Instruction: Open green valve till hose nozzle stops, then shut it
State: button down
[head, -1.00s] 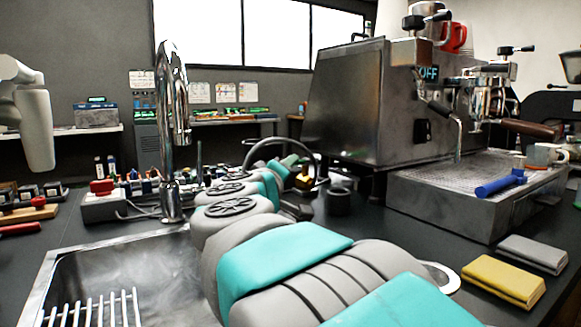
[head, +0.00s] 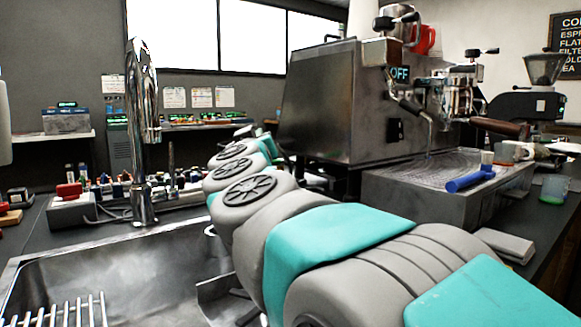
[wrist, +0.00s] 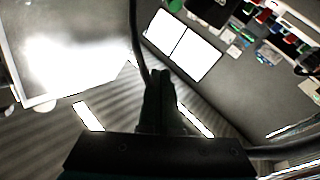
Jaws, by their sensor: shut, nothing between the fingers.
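My gripper (wrist: 160,88) shows in the wrist view with its dark fingers together and nothing between them. A dark curved hose or cable (wrist: 134,35) runs close beside the fingertips on the left of that view; I cannot tell whether they touch. In the head view my grey and teal arm reaches away toward the back, and its far end hides the gripper. I cannot make out the green valve or the hose nozzle in either view.
The espresso machine (head: 325,105) stands right of my arm, its drip tray holding a blue-handled tool (head: 470,181). The sink (head: 120,265) and chrome tap (head: 141,130) are at left. A folded grey cloth (head: 505,245) and green-based cup (head: 553,188) lie at right.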

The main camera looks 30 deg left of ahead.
jog(key=w+d+f+m+g+y+b, duration=0.1)
jog(key=d+f+m+g+y+b, duration=0.15)
jog(key=d+m, duration=0.5)
jog(key=d+f+m+g+y+b, duration=0.1)
jog(key=d+f+m+g+b, duration=0.1)
jog(key=d+m+g, duration=0.5)
jog(key=m+t, duration=0.2)
jog(key=t, duration=0.1)
send_near(277, 161)
jog(key=w, duration=0.4)
jog(key=a+p, duration=0.1)
jog(key=a, duration=0.2)
jog(key=shift+f, duration=0.15)
jog(key=shift+s+a+f, duration=0.1)
jog(key=shift+s+a, duration=0.05)
jog(key=shift+a, duration=0.55)
